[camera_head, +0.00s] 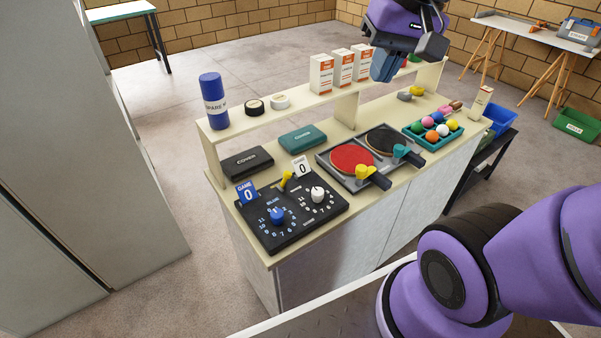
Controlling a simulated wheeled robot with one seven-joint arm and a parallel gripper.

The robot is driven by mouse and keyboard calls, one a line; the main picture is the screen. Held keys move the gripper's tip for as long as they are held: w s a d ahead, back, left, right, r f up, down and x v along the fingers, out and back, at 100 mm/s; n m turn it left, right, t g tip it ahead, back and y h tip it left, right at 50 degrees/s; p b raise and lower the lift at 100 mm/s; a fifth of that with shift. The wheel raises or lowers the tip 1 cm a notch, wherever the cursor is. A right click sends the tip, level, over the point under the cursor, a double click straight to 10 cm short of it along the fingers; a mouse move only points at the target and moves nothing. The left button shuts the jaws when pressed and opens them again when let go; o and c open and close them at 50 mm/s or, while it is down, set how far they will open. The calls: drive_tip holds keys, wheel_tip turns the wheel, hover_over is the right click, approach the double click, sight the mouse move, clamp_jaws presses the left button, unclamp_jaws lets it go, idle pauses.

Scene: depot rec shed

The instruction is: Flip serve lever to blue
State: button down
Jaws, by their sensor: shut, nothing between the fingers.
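The serve lever (286,181) is a small yellow lever at the back of the black scoreboard (262,236). It stands between a blue "GAME 0" card (247,192) on the left and a white "0" card (301,167) on the right. It is tilted, its upper end slightly right of its base; its exact setting is too small to tell. A blue knob (277,215) and a white knob (317,193) sit on the scoreboard, each ringed by numbers. My gripper (386,68) is shut and empty, high above the shelf's right part, well away from the lever.
Red and black paddles (352,160) lie in a grey tray right of the scoreboard, with yellow and teal clamps. A tray of coloured balls (436,130) is farther right. Cartons (343,68) and a blue cylinder (213,100) stand on the raised shelf behind. Dark and green cases lie beneath.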

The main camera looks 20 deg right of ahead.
drive_tip(key=w+d+f+m+g+y, duration=0.25)
drive_tip(key=w+f+m, duration=0.25)
drive_tip(key=w+f, duration=0.25)
drive_tip(key=w+d+f+m+g+y, duration=0.2)
drive_tip(key=w+d+f+m+y, duration=0.2)
drive_tip(key=w+f, duration=0.3)
drive_tip(key=w+d+f+m+t+y, duration=0.1)
drive_tip(key=w+d+f+m+y, duration=0.1)
drive_tip(key=f, duration=0.5)
drive_tip(key=w+d+f+m+t+y, duration=0.1)
drive_tip(key=w+d+f+m+y, duration=0.1)
drive_tip(key=d+f+m, duration=0.2)
drive_tip(key=w+d+f+m+t+y, duration=0.2)
drive_tip(key=w+d+f+m, duration=0.1)
drive_tip(key=f, duration=0.7)
drive_tip(key=shift+d+m, duration=0.35)
drive_tip(key=shift+m, duration=0.35)
approach(285, 181)
drive_tip(key=x, duration=0.2)
drive_tip(key=w+x, duration=0.1)
drive_tip(key=x, duration=0.1)
drive_tip(key=shift+a+f, duration=0.1)
drive_tip(key=shift+f, duration=0.1)
drive_tip(key=shift+a+r+h, duration=0.1)
drive_tip(key=shift+h, duration=0.15)
